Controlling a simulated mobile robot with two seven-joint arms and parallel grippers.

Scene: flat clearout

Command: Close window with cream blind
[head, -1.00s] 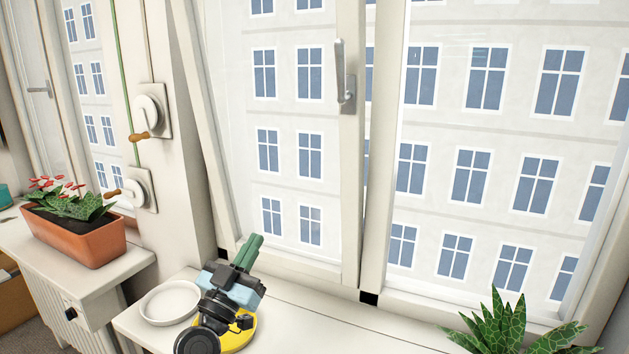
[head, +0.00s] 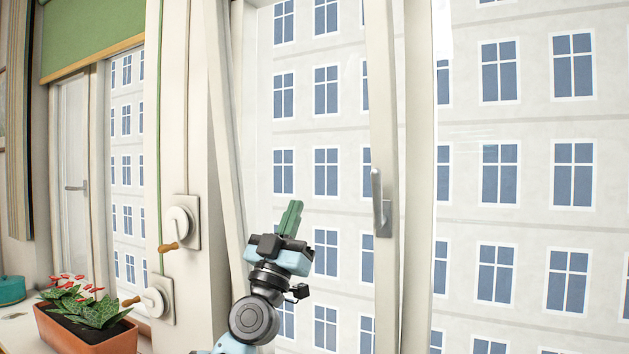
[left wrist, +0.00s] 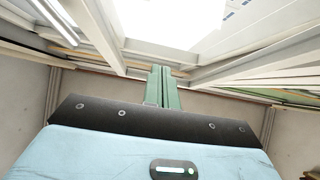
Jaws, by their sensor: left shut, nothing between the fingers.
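The near window's sash (head: 383,90) stands ajar; its side bars slant against the fixed frame (head: 418,180), so it looks tilted inward. Its grey handle (head: 380,204) points up on the right bar of the sash. No cream blind shows in these frames. My left gripper (head: 291,219) is shut and empty. It points up in front of the lower left of the pane, left of the handle and apart from it. Its green fingers (left wrist: 162,86) are together in the left wrist view, below window bars. My right gripper is not in view.
Two crank winders, an upper one (head: 181,224) and a lower one (head: 155,300), sit on the pillar left of my gripper. A green blind (head: 90,38) hangs at the far left window. A planter with red flowers (head: 85,330) stands on the left sill.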

